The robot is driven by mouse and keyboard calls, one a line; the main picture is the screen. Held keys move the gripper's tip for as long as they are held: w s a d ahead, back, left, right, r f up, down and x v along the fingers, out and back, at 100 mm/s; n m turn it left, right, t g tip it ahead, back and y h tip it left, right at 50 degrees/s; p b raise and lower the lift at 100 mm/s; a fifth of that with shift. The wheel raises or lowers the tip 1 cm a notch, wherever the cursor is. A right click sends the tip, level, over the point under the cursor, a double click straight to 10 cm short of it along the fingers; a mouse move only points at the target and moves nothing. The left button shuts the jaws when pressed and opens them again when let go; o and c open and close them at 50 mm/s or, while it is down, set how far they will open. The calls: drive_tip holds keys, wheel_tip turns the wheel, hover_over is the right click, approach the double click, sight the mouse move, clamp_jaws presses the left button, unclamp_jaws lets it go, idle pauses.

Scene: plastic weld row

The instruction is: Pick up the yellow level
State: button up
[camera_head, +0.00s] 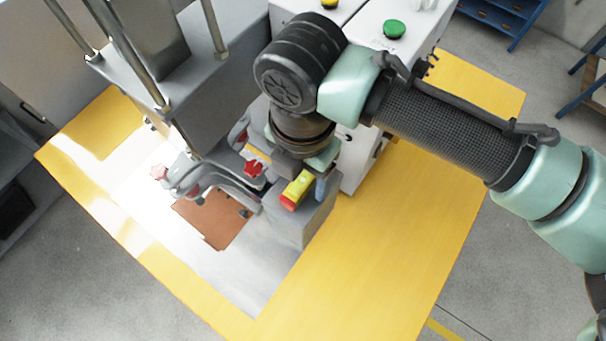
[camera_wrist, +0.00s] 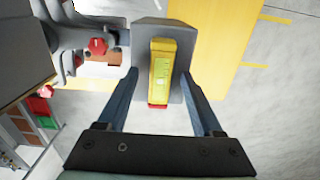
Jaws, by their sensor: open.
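The yellow level (camera_wrist: 162,67) has a red end and a pale green label. It lies on top of a grey block (camera_wrist: 153,122) in the wrist view. In the head view the level (camera_head: 297,189) shows just below my wrist, its red end toward the lower left. My gripper (camera_wrist: 162,75) is open above the block. Its two fingers stand one on each side of the level, with gaps visible between them and it. I cannot tell how far above the level the fingertips are. In the head view my arm partly hides the gripper (camera_head: 310,183).
A grey machine with clamps and red star knobs (camera_head: 253,167) stands close beside the block. A brown plate (camera_head: 212,217) lies under it. A white cabinet with a green button (camera_head: 394,29) stands behind. The yellow table surface (camera_head: 390,230) to the right is bare.

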clamp_jaws()
drive_tip(key=shift+r, duration=0.1)
idle(0.4)
